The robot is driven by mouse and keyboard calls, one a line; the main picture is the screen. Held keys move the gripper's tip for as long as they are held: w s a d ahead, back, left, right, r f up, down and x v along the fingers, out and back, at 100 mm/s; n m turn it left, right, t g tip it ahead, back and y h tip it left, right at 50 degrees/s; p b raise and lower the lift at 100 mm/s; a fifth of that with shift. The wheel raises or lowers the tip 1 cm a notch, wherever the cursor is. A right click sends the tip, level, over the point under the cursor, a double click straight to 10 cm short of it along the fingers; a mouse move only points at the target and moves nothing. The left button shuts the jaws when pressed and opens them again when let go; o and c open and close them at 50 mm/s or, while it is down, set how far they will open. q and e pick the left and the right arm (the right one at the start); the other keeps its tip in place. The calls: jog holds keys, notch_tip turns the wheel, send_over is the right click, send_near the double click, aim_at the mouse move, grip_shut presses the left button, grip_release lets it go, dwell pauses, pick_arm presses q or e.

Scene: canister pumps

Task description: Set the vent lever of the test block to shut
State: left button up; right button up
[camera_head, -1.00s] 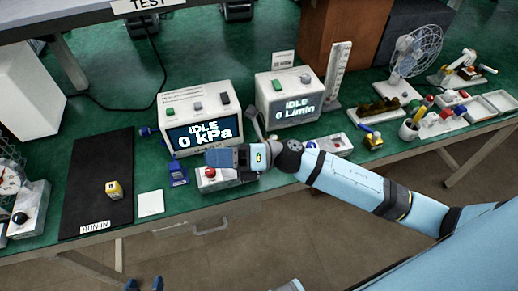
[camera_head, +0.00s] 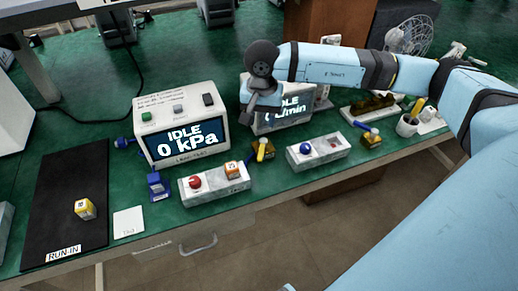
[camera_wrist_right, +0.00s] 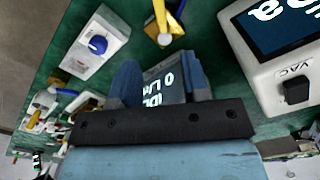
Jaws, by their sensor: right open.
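A small blue fitting (camera_head: 158,186) stands at the block's left. No label shows which part is the vent lever, and its setting cannot be told. My right gripper (camera_head: 262,101) (camera_wrist_right: 158,72) is open and empty, above the bench before the L/min console. My left gripper is out of view.
The kPa console (camera_head: 181,134) reads idle 0; the L/min console (camera_head: 283,112) is partly hidden by my right arm. A similar block with a blue knob (camera_head: 320,150) stands to the right. A black run-in mat (camera_head: 68,200) holds another canister (camera_head: 85,209).

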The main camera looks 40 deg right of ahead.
aim_at(261, 151)
notch_tip(261, 151, down, 12)
dwell(0.4)
grip_shut()
